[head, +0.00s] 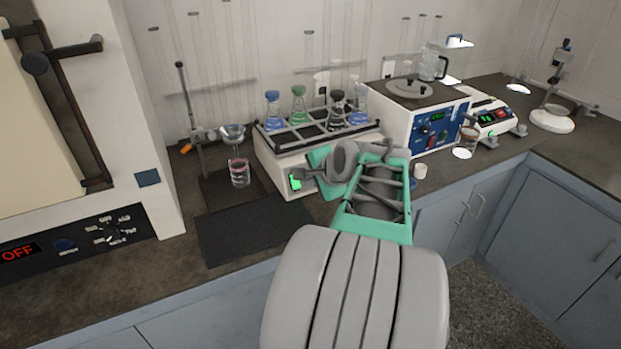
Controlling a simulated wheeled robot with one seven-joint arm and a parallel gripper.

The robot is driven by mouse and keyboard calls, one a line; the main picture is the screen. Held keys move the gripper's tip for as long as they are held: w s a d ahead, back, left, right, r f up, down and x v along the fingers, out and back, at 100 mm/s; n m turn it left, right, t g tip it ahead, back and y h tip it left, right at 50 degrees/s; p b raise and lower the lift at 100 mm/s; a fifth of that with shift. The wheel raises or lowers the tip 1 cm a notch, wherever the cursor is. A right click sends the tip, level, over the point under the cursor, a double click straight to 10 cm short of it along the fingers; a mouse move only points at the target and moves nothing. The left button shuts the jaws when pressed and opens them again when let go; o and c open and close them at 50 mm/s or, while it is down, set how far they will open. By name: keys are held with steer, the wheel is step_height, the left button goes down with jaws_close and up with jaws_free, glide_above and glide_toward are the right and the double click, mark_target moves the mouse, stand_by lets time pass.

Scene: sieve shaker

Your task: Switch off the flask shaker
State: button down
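The flask shaker (284,166) is a white box on the dark counter in the middle of the head view. It carries a dark rack (318,130) holding several flasks with liquids and coloured stoppers. A green-lit switch (295,183) shows on the left part of its front. My arm hides the right part of the shaker's front, and the finger opening is not clear.
A funnel stand (190,110) and a beaker of pink liquid (239,173) stand left of the shaker. A dark mat (254,231) lies in front. A blue-panelled device (433,128) stands to the right, beside a small balance (488,117). An oven (90,150) is at far left.

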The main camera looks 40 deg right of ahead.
steer(key=w+a+f+n+g+y, duration=0.25)
steer(key=a+n, duration=0.35)
steer(key=a, duration=0.6)
steer(key=s+a+f+n+g, duration=0.2)
steer(key=s+a+n, duration=0.4)
steer(key=a, duration=0.3)
steer(key=s+a+f+n+g, duration=0.2)
steer(key=s+a+f+n, duration=0.2)
steer(key=s+a+n, duration=0.2)
steer(key=a+n, duration=0.2)
steer(key=a, duration=0.2)
steer(key=shift+s+n, duration=0.3)
steer(key=shift+s, duration=0.1)
steer(key=shift+f, duration=0.1)
